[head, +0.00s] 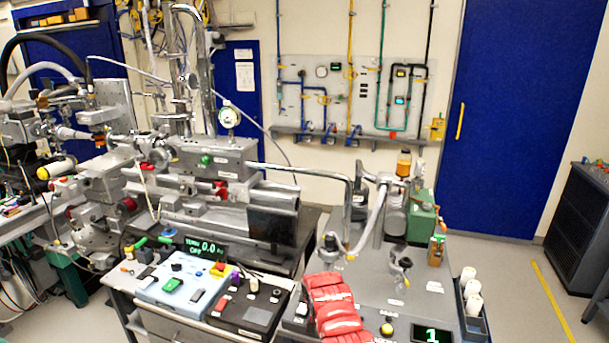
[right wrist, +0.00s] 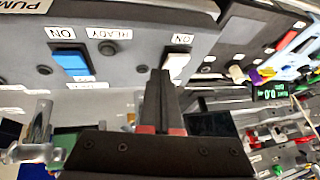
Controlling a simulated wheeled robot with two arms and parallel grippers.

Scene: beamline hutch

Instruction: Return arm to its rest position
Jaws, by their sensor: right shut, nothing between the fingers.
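My right gripper (right wrist: 158,105) shows in the right wrist view. Its dark fingers are together with nothing between them. They point at a grey control panel (right wrist: 130,20) with a blue button (right wrist: 72,61), a white button (right wrist: 177,66) and labels reading ON and READY. The fingertips appear close to the panel's lower edge, and I cannot tell whether they touch it. I cannot make out either gripper in the head view. My left gripper is not in view.
In the head view, a control box (head: 180,285) and a black box (head: 245,310) with knobs stand on the front bench. A metal pipe (head: 300,168) spans from the machine to the pump. Open floor (head: 525,290) lies at right.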

